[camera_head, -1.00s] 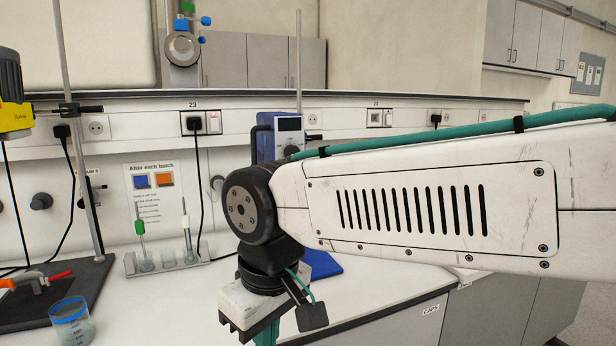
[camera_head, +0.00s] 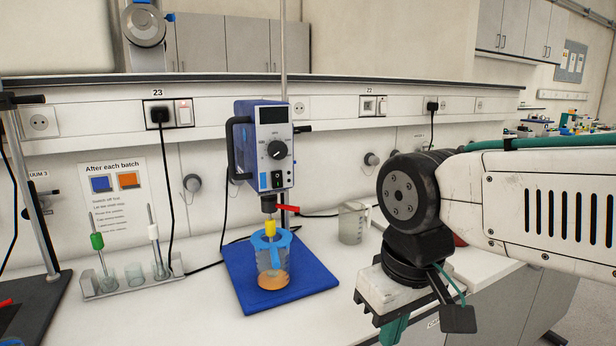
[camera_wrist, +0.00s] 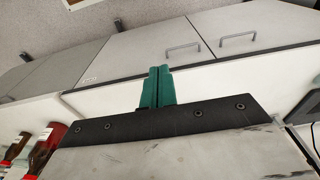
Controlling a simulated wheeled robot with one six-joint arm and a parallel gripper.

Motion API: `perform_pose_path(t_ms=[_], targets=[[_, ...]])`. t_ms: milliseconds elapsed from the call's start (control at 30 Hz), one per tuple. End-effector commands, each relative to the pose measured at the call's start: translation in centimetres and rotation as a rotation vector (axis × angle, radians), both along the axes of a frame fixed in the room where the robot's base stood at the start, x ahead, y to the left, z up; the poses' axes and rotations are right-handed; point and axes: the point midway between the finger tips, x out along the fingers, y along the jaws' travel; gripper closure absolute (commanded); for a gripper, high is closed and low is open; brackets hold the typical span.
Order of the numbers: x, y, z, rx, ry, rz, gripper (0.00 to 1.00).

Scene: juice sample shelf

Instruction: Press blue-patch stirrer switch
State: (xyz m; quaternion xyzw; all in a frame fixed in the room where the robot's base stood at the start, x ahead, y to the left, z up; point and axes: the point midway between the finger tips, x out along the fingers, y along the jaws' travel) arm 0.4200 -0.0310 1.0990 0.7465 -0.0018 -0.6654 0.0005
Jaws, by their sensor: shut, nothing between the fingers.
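The overhead stirrer (camera_head: 262,145) is a blue and white unit clamped to a rod on the bench. Its front has a dark display, a dark round knob and, low down, a small dark switch (camera_head: 276,179). Its shaft goes down to a lidded beaker (camera_head: 273,265) of orange liquid on a blue mat (camera_head: 240,275). My gripper (camera_wrist: 159,74) has green fingers, shut and empty in the wrist view. In the camera_head view, the green fingers show only partly at the bottom edge, right of the mat and apart from the stirrer. The fingertips are cut off there.
A notice (camera_head: 115,205) with blue and orange patches hangs on the wall. A tube rack (camera_head: 125,287) stands left of the mat. A clear jug (camera_head: 352,222) stands behind, right of the stirrer. The wrist view shows cabinets with handles (camera_wrist: 184,47) and red bottles (camera_wrist: 45,150).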

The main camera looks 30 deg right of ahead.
Motion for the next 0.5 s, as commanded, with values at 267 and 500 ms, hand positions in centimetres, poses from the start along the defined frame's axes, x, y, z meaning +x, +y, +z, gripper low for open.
perform_pose_path(t_ms=[267, 500], targets=[[0.5, 0.1, 0.5, 0.007, -0.005, 0.029, 1.00], [6.3, 0.9, 6.3, 0.064, -0.100, 0.398, 1.00]])
